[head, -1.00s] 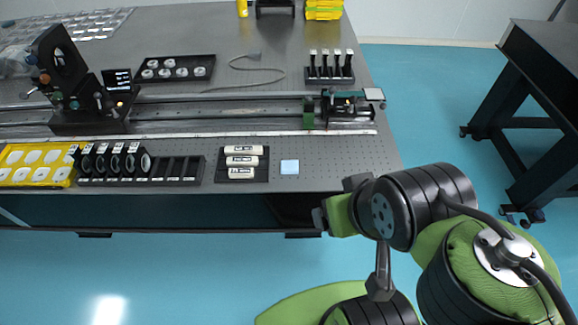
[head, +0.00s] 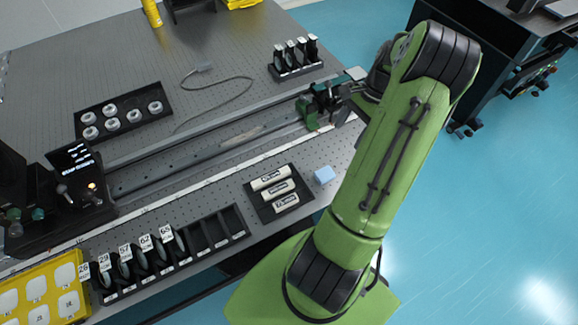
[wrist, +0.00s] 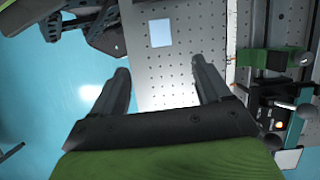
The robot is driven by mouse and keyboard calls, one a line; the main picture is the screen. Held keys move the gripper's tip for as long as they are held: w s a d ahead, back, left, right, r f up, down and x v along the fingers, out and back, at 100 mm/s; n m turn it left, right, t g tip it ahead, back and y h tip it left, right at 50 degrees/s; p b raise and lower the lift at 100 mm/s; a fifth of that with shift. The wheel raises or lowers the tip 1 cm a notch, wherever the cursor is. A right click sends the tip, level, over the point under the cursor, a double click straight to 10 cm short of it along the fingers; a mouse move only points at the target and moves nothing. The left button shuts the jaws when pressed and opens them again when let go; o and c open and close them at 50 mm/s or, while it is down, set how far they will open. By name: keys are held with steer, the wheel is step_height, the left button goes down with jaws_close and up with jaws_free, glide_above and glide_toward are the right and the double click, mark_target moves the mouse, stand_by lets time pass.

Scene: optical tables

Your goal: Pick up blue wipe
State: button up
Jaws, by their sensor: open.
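The blue wipe is a small pale-blue square (head: 324,175) lying flat on the perforated table top near its front edge, just right of the black tray of white rolls. It also shows in the wrist view as a pale square (wrist: 160,32) at the top middle, beyond the fingertips. My gripper (wrist: 160,66) is open and empty, its two fingers apart, with the wipe ahead of the gap and not touched. In the head view my green arm reaches over the table's right side and hides most of the gripper.
A tray with three white labelled rolls (head: 267,195) sits left of the wipe. A rail with a green-and-black carriage (head: 308,112) runs behind it. A rack of numbered round optics (head: 145,255) and a yellow tray (head: 42,295) stand front left. Bare table surrounds the wipe.

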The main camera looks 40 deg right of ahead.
mark_target(325, 174)
steer(key=shift+m, duration=0.3)
steer(key=b+x, duration=0.2)
steer(key=x, duration=1.4)
steer(key=shift+f+b, duration=0.35)
steer(key=shift+f, duration=0.05)
steer(key=shift+d, duration=0.1)
steer(key=c, duration=1.1)
